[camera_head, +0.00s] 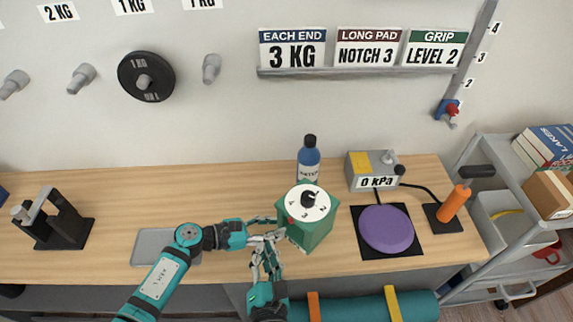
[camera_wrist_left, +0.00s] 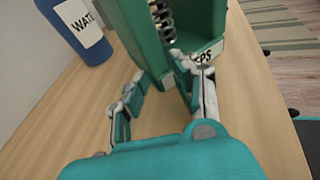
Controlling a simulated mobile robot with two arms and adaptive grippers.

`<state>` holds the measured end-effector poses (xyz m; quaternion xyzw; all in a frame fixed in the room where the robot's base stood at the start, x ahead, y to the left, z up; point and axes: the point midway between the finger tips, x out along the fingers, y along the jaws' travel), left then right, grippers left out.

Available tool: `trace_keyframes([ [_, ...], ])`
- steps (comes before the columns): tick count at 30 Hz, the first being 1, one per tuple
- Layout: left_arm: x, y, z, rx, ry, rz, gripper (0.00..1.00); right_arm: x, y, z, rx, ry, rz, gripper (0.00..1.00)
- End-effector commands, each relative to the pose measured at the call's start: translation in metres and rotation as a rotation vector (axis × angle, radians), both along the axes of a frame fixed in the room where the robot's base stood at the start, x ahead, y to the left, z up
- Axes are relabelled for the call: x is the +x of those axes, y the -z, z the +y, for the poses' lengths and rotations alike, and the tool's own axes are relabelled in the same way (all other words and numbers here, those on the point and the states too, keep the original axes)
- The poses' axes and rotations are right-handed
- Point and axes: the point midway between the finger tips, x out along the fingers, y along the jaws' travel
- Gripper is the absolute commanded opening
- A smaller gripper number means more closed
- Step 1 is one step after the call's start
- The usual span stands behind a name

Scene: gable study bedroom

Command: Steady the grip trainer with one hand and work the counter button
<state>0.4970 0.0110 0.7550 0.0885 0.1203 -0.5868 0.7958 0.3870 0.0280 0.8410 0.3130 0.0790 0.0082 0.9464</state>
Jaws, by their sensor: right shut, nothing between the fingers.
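The grip trainer (camera_head: 318,232) is a green box standing on the desk, with a white numbered dial and black knob on top. In the left wrist view the green trainer (camera_wrist_left: 132,28) shows a coiled spring and a partly hidden label ending in "PS". My left gripper (camera_head: 280,228) is at its left side with fingers spread; the fingers (camera_wrist_left: 160,75) also show in the wrist view, close to the trainer. Contact is unclear. My right gripper (camera_head: 266,244) is shut and empty, just below the left one near the desk's front edge. I cannot make out the counter button.
A blue water bottle (camera_head: 308,160) stands right behind the trainer. To the right are a gauge box (camera_head: 361,164) reading 0 kPa, a purple pad (camera_head: 386,228) and an orange handle (camera_head: 454,204). A grey tray (camera_head: 150,245) and black stand (camera_head: 66,225) are at left.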

Motion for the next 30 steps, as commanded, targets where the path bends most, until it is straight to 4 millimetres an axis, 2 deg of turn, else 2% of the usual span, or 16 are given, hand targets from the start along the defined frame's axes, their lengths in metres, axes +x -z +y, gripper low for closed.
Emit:
trace_keyframes([
  [1,0.000,0.000,0.000,0.000,0.000,0.000,0.36,0.000,0.000,0.000,0.000,0.000,0.000,0.00],
  [5,0.000,0.000,0.000,0.000,0.000,0.000,0.51,0.000,0.000,0.000,0.000,0.000,0.000,0.00],
  [12,0.000,0.001,0.000,0.002,0.000,0.001,0.51,0.000,0.000,0.000,0.000,0.000,0.000,0.00],
  [16,-0.002,-0.001,0.008,0.002,-0.001,-0.001,0.51,0.000,0.000,0.000,0.000,0.000,0.000,0.00],
  [30,-0.028,-0.028,0.091,0.004,0.000,0.000,0.51,0.000,0.000,0.000,0.000,0.000,0.000,0.00],
])
